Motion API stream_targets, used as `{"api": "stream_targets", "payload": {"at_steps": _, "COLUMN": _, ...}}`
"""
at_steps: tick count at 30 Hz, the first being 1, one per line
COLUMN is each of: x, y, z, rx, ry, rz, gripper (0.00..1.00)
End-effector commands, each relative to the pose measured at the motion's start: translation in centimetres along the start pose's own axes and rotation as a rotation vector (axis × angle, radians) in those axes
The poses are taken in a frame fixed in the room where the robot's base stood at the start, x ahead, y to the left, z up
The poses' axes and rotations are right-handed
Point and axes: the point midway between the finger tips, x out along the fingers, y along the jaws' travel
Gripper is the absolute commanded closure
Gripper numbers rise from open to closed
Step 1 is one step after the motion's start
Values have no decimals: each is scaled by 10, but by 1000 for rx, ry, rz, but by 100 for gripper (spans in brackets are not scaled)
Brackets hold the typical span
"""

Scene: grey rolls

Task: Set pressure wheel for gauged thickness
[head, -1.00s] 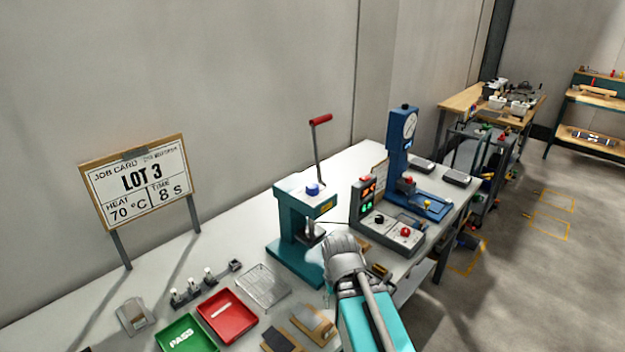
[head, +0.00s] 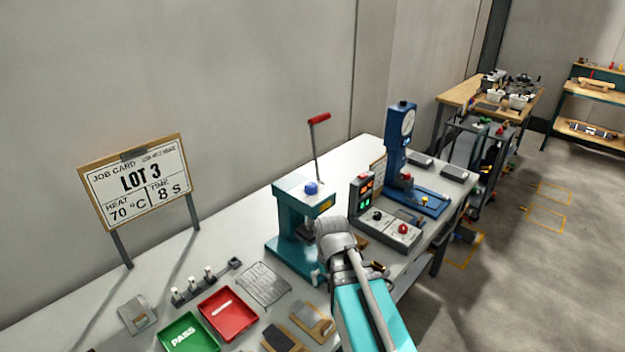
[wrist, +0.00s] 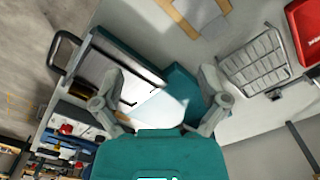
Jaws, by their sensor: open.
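The teal press (head: 297,232) stands on the bench, with a blue wheel (head: 311,188) on its pale top and a red-handled lever (head: 319,118) raised behind it. The blue thickness gauge (head: 402,150) with a round dial (head: 408,122) stands further back to the right; its reading is too small to tell. My gripper (wrist: 160,98) is open in the wrist view, its two fingers wide apart in front of the teal and white press body. In the head view my arm reaches in front of the press, low and to its right. The wheel does not show clearly in the wrist view.
A control box (head: 392,230) with lit displays sits right of the press. A wire rack (head: 264,284), red tray (head: 228,312) and green PASS tray (head: 189,334) lie left. Sample boards (head: 313,322) lie in front. A LOT 3 job card (head: 136,185) stands at the back left.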

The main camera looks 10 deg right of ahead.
Motion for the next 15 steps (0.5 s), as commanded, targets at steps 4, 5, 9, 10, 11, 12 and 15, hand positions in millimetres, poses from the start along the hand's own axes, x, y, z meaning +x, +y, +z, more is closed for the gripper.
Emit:
{"api": "stream_targets", "payload": {"at_steps": 4, "x": -38, "y": -4, "z": -31, "rx": 116, "ry": 0, "rz": 0, "gripper": 7}}
{"api": "stream_targets", "payload": {"at_steps": 5, "x": -44, "y": -4, "z": -36, "rx": 143, "ry": 0, "rz": 0, "gripper": 7}}
{"api": "stream_targets", "payload": {"at_steps": 9, "x": -73, "y": -7, "z": -63, "rx": 270, "ry": 0, "rz": 0, "gripper": 7}}
{"api": "stream_targets", "payload": {"at_steps": 10, "x": -79, "y": -8, "z": -68, "rx": 297, "ry": 0, "rz": 0, "gripper": 7}}
{"api": "stream_targets", "payload": {"at_steps": 11, "x": -85, "y": -9, "z": -74, "rx": 324, "ry": 0, "rz": 0, "gripper": 7}}
{"api": "stream_targets", "payload": {"at_steps": 12, "x": -93, "y": -10, "z": -82, "rx": 360, "ry": 0, "rz": 0, "gripper": 7}}
{"api": "stream_targets", "payload": {"at_steps": 15, "x": -113, "y": -12, "z": -100, "rx": 450, "ry": 0, "rz": 0, "gripper": 7}}
